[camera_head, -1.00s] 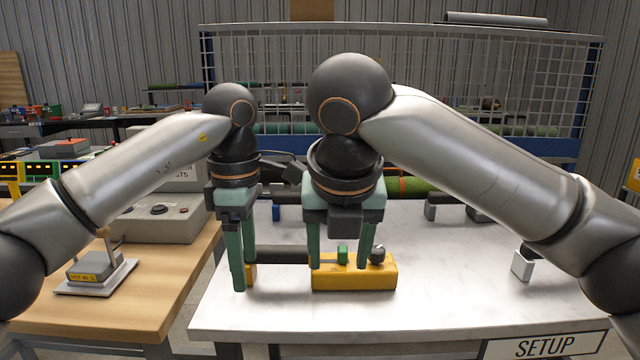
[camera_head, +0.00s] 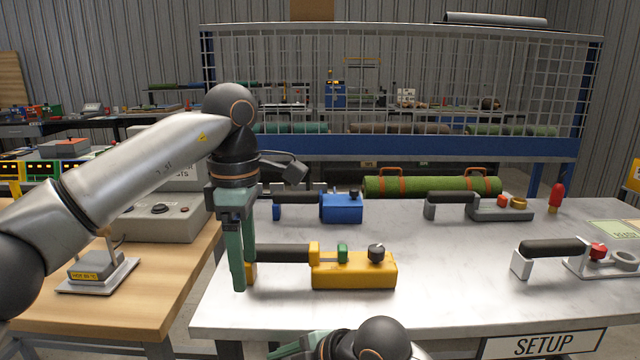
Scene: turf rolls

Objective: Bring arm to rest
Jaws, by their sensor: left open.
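My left gripper (camera_head: 242,282) points down at the left edge of the grey table (camera_head: 450,310). Its green fingers are at the left end of the yellow tool (camera_head: 354,272), in front of part of that end. The jaws are open; I cannot tell whether they touch the tool. The yellow tool lies on the table with a black handle, a green block and a dark knob. My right arm is low at the bottom edge, where part of my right gripper (camera_head: 300,346) shows green. Its fingertips are mostly cut off, so its jaws cannot be judged.
A blue tool (camera_head: 341,208), a grey tool (camera_head: 500,212) and a white tool with a red knob (camera_head: 597,252) lie on the table. A strapped green turf roll (camera_head: 435,186) lies behind. A wooden bench (camera_head: 150,290) stands left. The table's middle is clear.

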